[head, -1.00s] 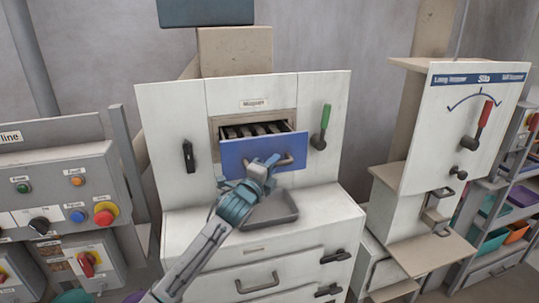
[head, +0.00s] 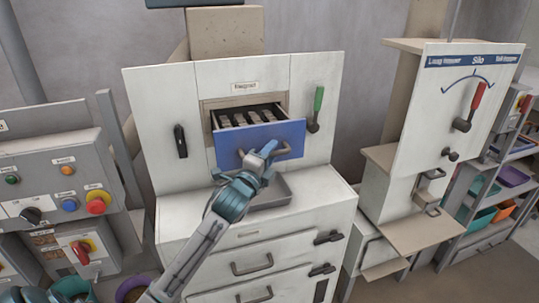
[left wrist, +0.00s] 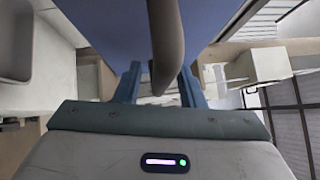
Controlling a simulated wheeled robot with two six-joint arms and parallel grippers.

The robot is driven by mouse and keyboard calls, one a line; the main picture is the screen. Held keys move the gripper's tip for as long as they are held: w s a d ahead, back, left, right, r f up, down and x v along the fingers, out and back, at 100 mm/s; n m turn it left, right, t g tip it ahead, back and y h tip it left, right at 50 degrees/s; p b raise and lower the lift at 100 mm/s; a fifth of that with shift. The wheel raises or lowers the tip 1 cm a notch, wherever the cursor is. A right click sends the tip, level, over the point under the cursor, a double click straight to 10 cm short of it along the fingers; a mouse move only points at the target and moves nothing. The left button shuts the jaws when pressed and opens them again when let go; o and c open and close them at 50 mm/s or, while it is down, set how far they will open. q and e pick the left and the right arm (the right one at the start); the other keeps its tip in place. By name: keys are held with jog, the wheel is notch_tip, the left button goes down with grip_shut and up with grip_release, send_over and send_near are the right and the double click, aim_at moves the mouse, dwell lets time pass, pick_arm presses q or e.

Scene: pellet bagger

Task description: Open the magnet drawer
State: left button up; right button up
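The magnet drawer (head: 240,146) has a blue front and stands partly pulled out of the white cabinet, under a small label. Dark bars (head: 245,117) show inside it. Its curved handle (head: 284,152) is on the front and also shows in the left wrist view (left wrist: 166,45), between my gripper's two fingers. My left gripper (head: 264,154) is at the left part of this handle and appears shut on it; the exact contact is hard to see. My right gripper is not in view.
A grey tray (head: 272,192) lies on the ledge below the drawer. A black handle (head: 181,141) and a green lever (head: 317,108) flank the opening. Button panels (head: 55,185) stand at left, the silo unit (head: 430,130) at right.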

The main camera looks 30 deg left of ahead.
pick_arm(q)
jog(key=shift+s+f, duration=0.1)
jog(key=shift+s, duration=0.1)
jog(key=s+f+b, duration=0.1)
jog(key=s+b, duration=0.3)
jog(key=s, duration=0.6)
jog(key=shift+s+d+f+b, duration=0.15)
jog(key=shift+d+b, duration=0.2)
